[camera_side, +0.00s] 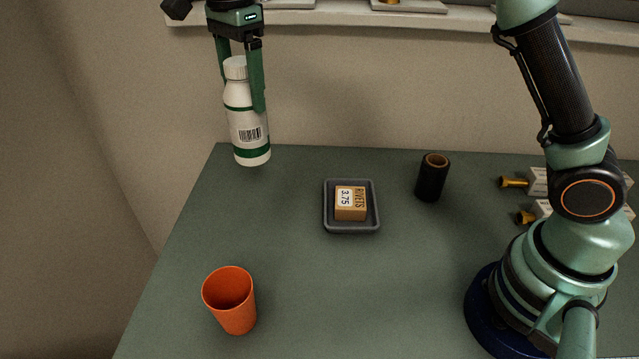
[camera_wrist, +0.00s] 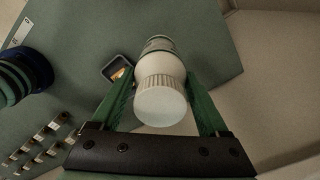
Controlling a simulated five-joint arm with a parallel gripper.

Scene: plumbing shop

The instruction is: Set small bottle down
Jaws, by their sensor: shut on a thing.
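The small bottle (camera_side: 246,122) is white with green bands, a barcode and a white cap. My gripper (camera_side: 242,92) is shut on its upper part, one green finger on each side. The bottle hangs nearly upright, slightly tilted, near the far left corner of the green table (camera_side: 290,280). I cannot tell for sure whether its base touches the table.
A grey tray (camera_side: 351,231) holds a box of rivets (camera_side: 350,203) at the table's middle. An orange cup (camera_side: 230,300) stands at the front left. A black cylinder (camera_side: 431,180) stands right of the tray, with brass-tipped parts (camera_side: 514,182) further right. The left middle of the table is clear.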

